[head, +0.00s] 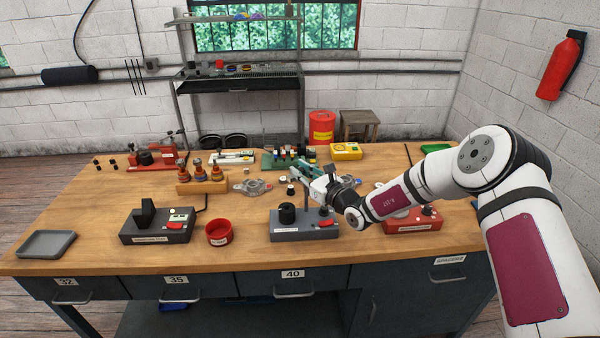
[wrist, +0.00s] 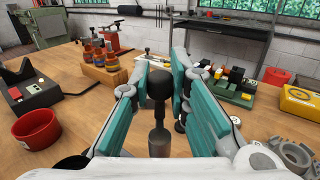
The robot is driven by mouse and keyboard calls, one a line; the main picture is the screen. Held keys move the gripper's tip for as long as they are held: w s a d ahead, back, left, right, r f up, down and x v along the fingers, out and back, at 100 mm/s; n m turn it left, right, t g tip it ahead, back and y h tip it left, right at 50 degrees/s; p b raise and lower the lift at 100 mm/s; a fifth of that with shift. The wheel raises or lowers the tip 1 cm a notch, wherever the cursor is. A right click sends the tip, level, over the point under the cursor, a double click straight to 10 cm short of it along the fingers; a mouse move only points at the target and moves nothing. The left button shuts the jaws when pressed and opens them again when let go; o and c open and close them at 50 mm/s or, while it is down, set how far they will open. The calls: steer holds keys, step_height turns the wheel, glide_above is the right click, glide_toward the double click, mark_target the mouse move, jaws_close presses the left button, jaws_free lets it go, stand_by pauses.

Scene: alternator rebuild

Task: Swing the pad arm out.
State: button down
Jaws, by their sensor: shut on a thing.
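My gripper (head: 298,170) is above the workbench, behind the grey-blue fixture (head: 305,235), which carries a black cylinder and a red part. In the wrist view its teal fingers (wrist: 176,92) stand on either side of a dark rounded knob (wrist: 158,86) on a metal stem, and it is shut on this knob. The stem's lower end is not clear in the wrist view. No part is plainly marked as the pad arm, and I cannot tell whether the knob belongs to it.
A red bowl (head: 218,233) and a black fixture (head: 157,230) stand to the left. A wooden block with copper-coloured parts (head: 202,185) is behind them. A yellow meter (head: 346,151) stands at the back. A grey tray (head: 46,245) lies at the front left, with bare bench beside it.

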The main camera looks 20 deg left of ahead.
steer(key=c, duration=1.5)
jaws_free()
steer(key=v, duration=1.2)
steer(key=shift+s+r, duration=0.1)
steer(key=shift+r, duration=0.05)
